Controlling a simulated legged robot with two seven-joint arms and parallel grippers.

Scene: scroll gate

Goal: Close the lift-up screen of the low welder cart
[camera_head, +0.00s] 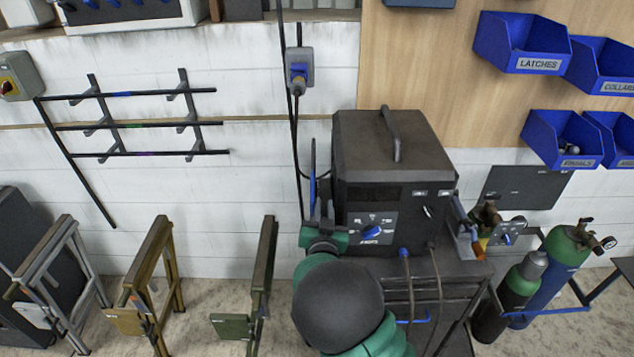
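The welder (395,185) is a dark box with a top handle and a front dial, standing on a cart with a dark rail frame (430,290). To its right, a flat dark panel (524,188) stands raised behind a small unit with a blue dial (507,237); it looks like the lift-up screen, but its hinge is not clear. My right gripper (318,232), at the end of a green arm with a dark round joint, is beside the welder's lower left front, apart from the dark panel. Its fingers are too unclear to tell their opening. My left gripper is not in view.
Green and blue gas cylinders (555,270) stand at the right. A thin blue upright piece (312,180) is left of the welder. Folded trestles (150,285) stand at the left. Blue bins (523,45) hang on the wooden board. A cable hangs from a wall socket (299,70).

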